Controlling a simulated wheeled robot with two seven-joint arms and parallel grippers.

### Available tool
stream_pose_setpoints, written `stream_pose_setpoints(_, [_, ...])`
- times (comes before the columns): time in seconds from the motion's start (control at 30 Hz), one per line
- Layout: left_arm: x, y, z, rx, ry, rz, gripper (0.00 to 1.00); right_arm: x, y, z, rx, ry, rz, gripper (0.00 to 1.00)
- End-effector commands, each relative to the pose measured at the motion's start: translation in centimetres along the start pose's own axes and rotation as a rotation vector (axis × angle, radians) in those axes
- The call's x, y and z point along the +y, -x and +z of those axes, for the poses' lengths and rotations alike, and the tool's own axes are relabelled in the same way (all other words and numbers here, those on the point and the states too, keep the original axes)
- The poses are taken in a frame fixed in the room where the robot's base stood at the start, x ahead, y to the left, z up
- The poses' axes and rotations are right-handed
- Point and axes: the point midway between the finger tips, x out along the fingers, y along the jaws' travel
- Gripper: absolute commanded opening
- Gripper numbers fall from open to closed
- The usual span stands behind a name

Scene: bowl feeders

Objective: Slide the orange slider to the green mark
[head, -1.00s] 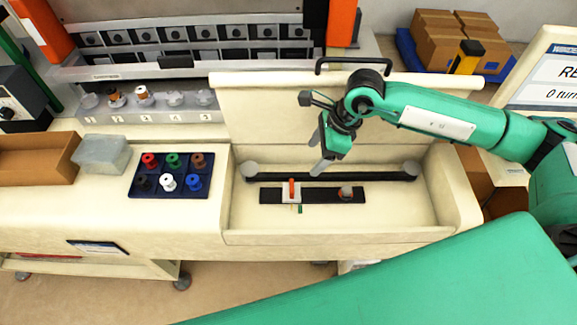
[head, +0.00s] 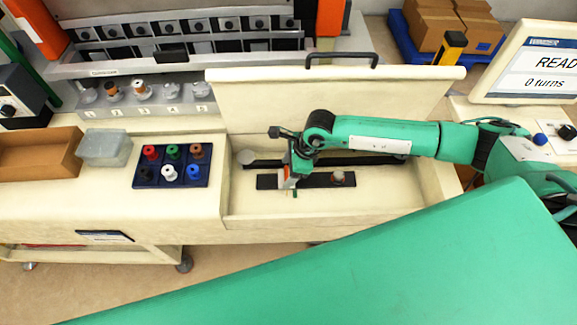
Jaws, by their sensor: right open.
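The orange slider (head: 286,173) sits on a pale carriage on the black rail (head: 318,181), left of the rail's middle. My right gripper (head: 291,180) is open and down at the slider, partly covering it; whether the fingers touch it I cannot tell. The small green mark (head: 295,194) shows at the rail's front edge, slightly right of the slider. My left gripper is not in view.
A grey-brown knob (head: 338,177) stands on the rail's right part. A dark bar (head: 370,161) runs behind, under my right forearm. The raised lid (head: 340,92) stands behind the tray. A dark-blue rack of coloured spools (head: 171,166) is on the left.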

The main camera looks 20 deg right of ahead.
Motion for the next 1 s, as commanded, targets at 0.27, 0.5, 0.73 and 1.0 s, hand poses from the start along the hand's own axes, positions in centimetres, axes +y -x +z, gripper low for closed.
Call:
stream_pose_setpoints(0.27, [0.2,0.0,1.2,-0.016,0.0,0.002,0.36,0.0,0.0,0.0,0.0,0.0,0.0,0.57])
stream_pose_setpoints(0.5, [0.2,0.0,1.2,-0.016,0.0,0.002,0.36,0.0,0.0,0.0,0.0,0.0,0.0,0.1])
stream_pose_setpoints(0.73, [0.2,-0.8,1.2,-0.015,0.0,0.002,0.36,-0.1,0.0,-0.9,0.001,-0.002,-0.001,0.04])
stream_pose_setpoints(1.0, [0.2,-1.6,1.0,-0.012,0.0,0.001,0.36,-0.1,0.9,-2.3,0.001,0.0,-0.001,0.04])
